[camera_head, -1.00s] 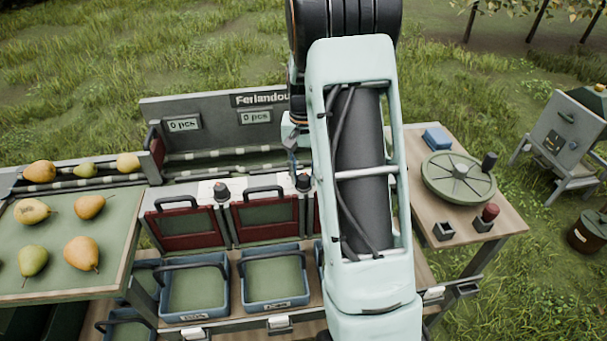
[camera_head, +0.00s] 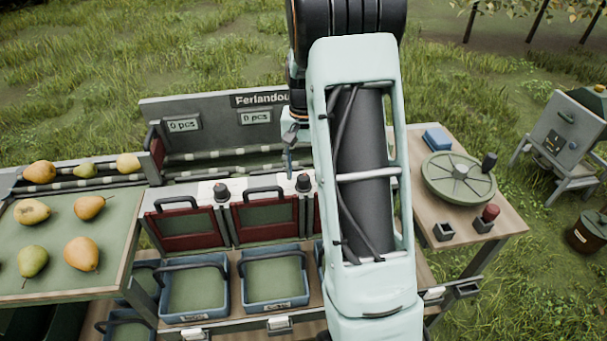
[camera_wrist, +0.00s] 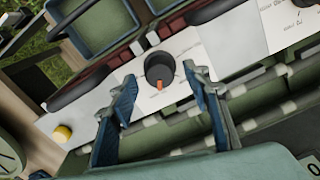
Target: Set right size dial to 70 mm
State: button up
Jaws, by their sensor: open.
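The right size dial is a black round knob (camera_wrist: 160,68) with an orange pointer mark, on a white panel. In the wrist view it sits between and just beyond the fingertips of my open gripper (camera_wrist: 159,76), with a gap on both sides. The pointer faces down in that view, toward my gripper. The scale marks beside the knob are too small to read. In the head view the dial (camera_head: 304,183) stands right of the other size dial (camera_head: 221,192). My gripper (camera_head: 291,163) shows above it, partly hidden by my arm.
Red gates with dark handles (camera_head: 264,212) flank the dials, with blue crates (camera_head: 276,304) below. A yellow button (camera_wrist: 62,133) lies on the panel. Pears lie on a tray (camera_head: 62,232) at left.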

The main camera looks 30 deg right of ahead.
aim_at(304, 177)
notch_tip(304, 177, up, 10)
jog(key=shift+r, duration=0.25)
dwell(0.5)
